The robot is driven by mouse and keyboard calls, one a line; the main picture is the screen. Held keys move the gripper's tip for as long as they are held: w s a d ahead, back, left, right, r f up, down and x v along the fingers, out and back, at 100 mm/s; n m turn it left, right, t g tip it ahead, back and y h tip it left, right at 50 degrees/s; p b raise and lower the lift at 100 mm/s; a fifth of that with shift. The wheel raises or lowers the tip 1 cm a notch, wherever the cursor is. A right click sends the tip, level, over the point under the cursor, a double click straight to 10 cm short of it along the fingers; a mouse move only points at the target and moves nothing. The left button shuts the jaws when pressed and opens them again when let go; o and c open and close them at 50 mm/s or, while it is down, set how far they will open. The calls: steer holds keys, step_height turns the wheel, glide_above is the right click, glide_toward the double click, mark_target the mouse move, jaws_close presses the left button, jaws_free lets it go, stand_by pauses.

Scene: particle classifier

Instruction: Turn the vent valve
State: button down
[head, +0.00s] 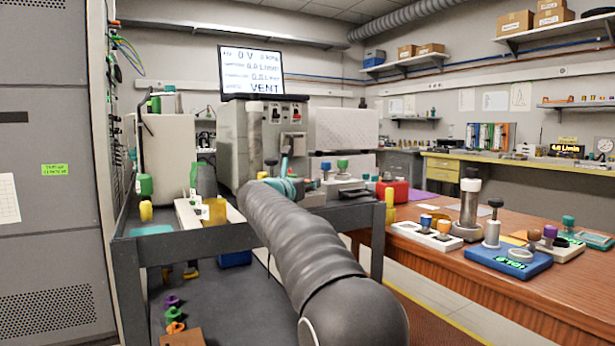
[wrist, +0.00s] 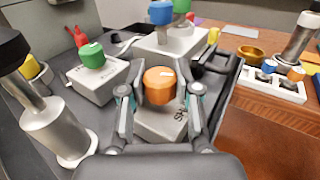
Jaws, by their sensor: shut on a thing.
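In the wrist view my gripper (wrist: 160,98) is shut on an orange knob (wrist: 159,84), with one finger on each side. The knob sits on top of a white block (wrist: 160,122) with partly hidden dark lettering. To its left is a white block with a green knob (wrist: 92,54). Behind is another white block with a blue knob (wrist: 161,12) and a green knob (wrist: 183,5). I cannot read a vent label on any valve. In the head view my arm hides the orange knob. A monitor (head: 251,73) there reads "VENT" on its bottom line.
A silver cylinder (wrist: 58,128) stands close left of my gripper in the wrist view. The dark cart's rim (head: 125,250) surrounds the devices. A wooden table (head: 440,275) at right holds several knobbed devices, including a blue one (head: 508,260). A grey cabinet (head: 50,170) stands at left.

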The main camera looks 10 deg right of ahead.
steer(key=m+g+h+p, duration=0.1)
steer(key=g+p, duration=0.1)
steer(key=m+g+h+p, duration=0.2)
steer(key=p, duration=0.1)
steer(key=shift+w+a+r+m+h, duration=0.1)
steer(key=shift+r+m+h, duration=0.2)
steer(key=shift+r, duration=0.1)
steer(key=shift+f+m+g+h+p, duration=0.1)
steer(key=shift+m+g+h+p, duration=0.35)
steer(key=shift+g+p, duration=0.4)
steer(key=shift+f+m+g, duration=0.1)
steer(key=shift+m+g, duration=0.15)
steer(key=c, duration=0.8)
jaws_free()
steer(key=shift+f, duration=0.1)
steer(key=v, duration=1.2)
steer(key=shift+f, duration=0.2)
